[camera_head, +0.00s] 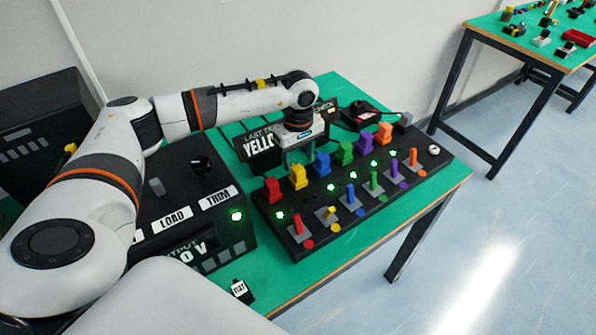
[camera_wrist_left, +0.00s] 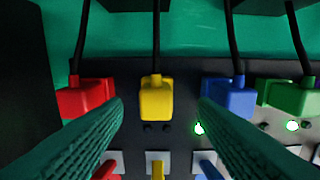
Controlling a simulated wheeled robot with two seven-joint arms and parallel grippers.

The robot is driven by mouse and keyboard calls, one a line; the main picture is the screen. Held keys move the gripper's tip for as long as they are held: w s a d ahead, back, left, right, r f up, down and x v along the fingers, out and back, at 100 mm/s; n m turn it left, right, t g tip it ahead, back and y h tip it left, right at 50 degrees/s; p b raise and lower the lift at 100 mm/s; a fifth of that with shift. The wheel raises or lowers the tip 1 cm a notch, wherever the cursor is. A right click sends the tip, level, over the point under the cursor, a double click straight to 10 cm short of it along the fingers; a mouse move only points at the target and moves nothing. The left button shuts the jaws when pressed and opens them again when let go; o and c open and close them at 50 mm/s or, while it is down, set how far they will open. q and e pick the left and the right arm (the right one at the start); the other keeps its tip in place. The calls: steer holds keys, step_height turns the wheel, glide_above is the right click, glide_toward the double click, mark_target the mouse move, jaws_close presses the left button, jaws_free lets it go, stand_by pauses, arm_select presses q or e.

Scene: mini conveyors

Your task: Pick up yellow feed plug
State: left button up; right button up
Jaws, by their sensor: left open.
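The yellow feed plug (camera_head: 298,177) stands in the back row of the black panel, between the red plug (camera_head: 272,190) and the blue plug (camera_head: 321,164). In the left wrist view the yellow plug (camera_wrist_left: 156,99) is centred between the two fingers, with a black cable running up from it. My left gripper (camera_head: 303,158) is open and empty above and behind the plug row. Its green ribbed fingers (camera_wrist_left: 158,125) show on either side of the yellow plug, with gaps on both sides. My right gripper is not in view.
Green (camera_head: 345,150), purple (camera_head: 364,142) and orange (camera_head: 384,133) plugs continue the row. Coloured levers (camera_head: 350,196) and lit green lamps stand in front. A black control box (camera_head: 190,215) is at left.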

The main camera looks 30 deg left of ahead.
mark_target(298, 168)
arm_select(q)
steer(key=f, duration=0.2)
steer(key=f+p, duration=0.1)
steer(key=shift+s+f, duration=0.25)
steer(key=shift+f, duration=0.3)
steer(key=c, duration=1.1)
steer(key=shift+r, duration=0.1)
